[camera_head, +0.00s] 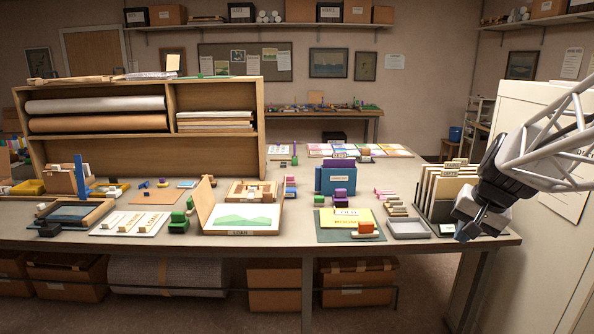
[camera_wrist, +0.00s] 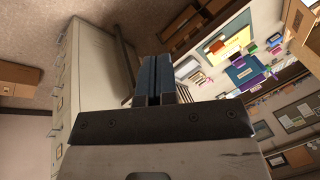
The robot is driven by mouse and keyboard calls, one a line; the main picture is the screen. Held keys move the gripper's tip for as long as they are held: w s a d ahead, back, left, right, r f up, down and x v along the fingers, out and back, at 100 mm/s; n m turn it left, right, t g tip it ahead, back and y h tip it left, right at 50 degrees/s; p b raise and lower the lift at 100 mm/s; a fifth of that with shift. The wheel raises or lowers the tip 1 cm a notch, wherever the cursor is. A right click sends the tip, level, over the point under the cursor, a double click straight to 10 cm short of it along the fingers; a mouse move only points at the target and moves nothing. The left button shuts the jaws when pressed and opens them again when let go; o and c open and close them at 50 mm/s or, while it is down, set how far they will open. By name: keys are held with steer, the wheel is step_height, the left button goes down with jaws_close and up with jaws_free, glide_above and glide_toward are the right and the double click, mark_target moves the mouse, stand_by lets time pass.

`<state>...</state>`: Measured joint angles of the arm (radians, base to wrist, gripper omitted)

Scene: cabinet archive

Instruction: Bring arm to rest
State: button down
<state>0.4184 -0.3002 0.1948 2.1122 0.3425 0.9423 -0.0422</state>
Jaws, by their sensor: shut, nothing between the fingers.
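My gripper (camera_head: 470,226) is at the right end of the table in the head view, just in front of the file rack. Its fingers point down and to the left. In the wrist view the two blue-grey fingers of my gripper (camera_wrist: 160,78) lie together with nothing between them. The file rack (camera_head: 437,212) with several upright tan folders stands beside and partly behind my gripper. I cannot tell whether the gripper touches the rack.
A pale cabinet (camera_head: 521,215) stands close on the right. The table (camera_head: 285,240) holds a grey tray (camera_head: 408,229), a blue file box (camera_head: 336,179), a framed picture and several small blocks. A wooden shelf unit (camera_head: 150,145) stands at the left. Free air lies above the table's middle.

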steer(key=s+a+f+n+h, duration=0.1)
steer(key=s+a+f+n, duration=0.2)
steer(key=s+a, duration=0.5)
steer(key=s+a+f+n+g+h, duration=0.1)
steer(key=s+a+f+n, duration=0.2)
steer(key=s+a, duration=0.6)
steer(key=s, duration=0.4)
steer(key=shift+s+f, duration=0.15)
steer(key=shift+s, duration=0.1)
stand_by(1.5)
